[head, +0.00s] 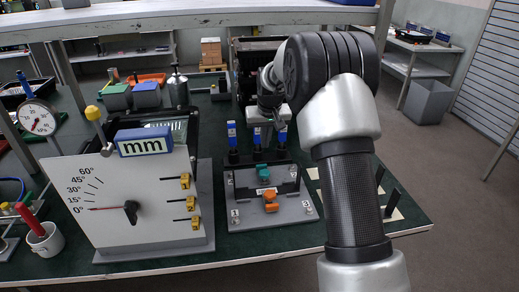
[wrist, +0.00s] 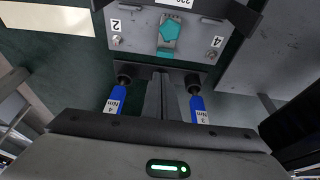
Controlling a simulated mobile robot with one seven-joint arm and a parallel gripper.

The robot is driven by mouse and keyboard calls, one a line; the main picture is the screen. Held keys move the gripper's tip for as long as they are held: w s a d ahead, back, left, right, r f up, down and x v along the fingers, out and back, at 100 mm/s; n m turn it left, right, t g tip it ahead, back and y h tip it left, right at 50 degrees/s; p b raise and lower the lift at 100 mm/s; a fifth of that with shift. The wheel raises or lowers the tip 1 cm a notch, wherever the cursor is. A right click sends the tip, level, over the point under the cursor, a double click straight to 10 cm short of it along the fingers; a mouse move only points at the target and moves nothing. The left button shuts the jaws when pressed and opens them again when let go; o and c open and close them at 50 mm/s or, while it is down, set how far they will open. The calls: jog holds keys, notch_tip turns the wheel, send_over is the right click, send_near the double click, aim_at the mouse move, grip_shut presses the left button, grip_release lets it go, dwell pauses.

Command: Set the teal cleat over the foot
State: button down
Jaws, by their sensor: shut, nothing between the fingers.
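The teal cleat (head: 264,173) sits on the upper middle of a grey plate fixture (head: 243,212), above the orange cleat (head: 270,200). In the wrist view the teal cleat (wrist: 169,30) shows at the top, between the corner labels 2 and 4. A foot cannot be clearly made out. My gripper (head: 267,143) is shut and empty, behind the plate and among the blue-handled drivers. In the wrist view my gripper's fingers (wrist: 160,78) are together, pointing towards the teal cleat and apart from it.
Blue-handled drivers (head: 232,136) stand behind the plate, close on both sides of my gripper; one driver (wrist: 112,101) shows left of the fingers. Black pegs (head: 391,203) stand right.

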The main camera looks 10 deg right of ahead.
jog(key=b+x, duration=0.1)
jog(key=x, duration=0.9)
jog(key=shift+f, duration=0.1)
jog(key=shift+s, duration=0.1)
